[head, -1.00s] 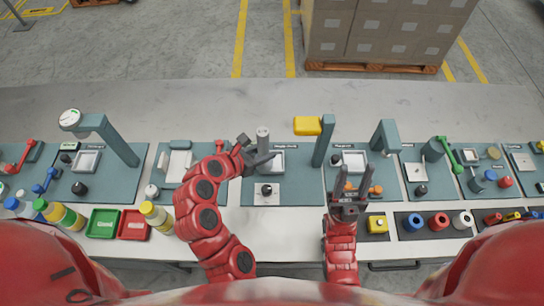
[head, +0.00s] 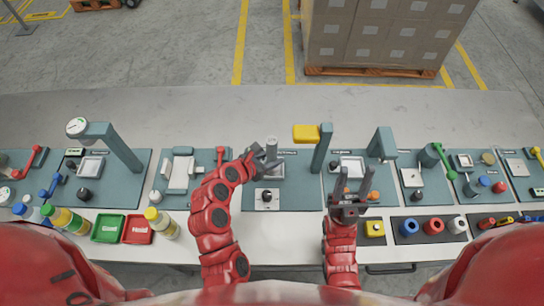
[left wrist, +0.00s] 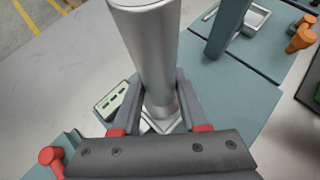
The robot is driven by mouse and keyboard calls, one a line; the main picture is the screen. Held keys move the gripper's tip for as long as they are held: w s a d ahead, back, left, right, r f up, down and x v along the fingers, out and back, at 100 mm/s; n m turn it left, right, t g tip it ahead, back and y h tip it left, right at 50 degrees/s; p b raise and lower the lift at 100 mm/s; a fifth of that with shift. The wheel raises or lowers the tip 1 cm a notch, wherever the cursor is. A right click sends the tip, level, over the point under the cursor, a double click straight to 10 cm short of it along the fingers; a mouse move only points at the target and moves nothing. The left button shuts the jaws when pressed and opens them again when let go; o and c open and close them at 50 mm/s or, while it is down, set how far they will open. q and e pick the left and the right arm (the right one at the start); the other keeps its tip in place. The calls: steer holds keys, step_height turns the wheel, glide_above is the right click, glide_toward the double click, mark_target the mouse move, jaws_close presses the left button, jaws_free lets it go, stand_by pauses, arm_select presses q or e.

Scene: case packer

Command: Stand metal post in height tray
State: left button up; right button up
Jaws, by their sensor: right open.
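The metal post (head: 271,148) is a grey upright cylinder. My left gripper (head: 265,158) has its fingers on both sides of it. In the left wrist view the post (left wrist: 150,45) stands between the dark fingers (left wrist: 160,100), which look shut on it. The height tray (head: 278,171) is a small pale square tray on a teal panel, right below the post. Part of a pale tray (left wrist: 152,129) shows under the post in the left wrist view; whether the post touches its floor is hidden. My right gripper (head: 349,193) is open and empty, fingers pointing up the picture.
A teal column with a yellow head (head: 306,133) stands just right of the post. A black knob (head: 267,196) on a white plate is in front of the tray. Other teal stations with trays and levers line the bench on both sides. The bench behind is clear.

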arm_select(q)
steer(key=o, duration=0.3)
steer(key=shift+o, duration=0.2)
steer(key=shift+s+r, duration=0.1)
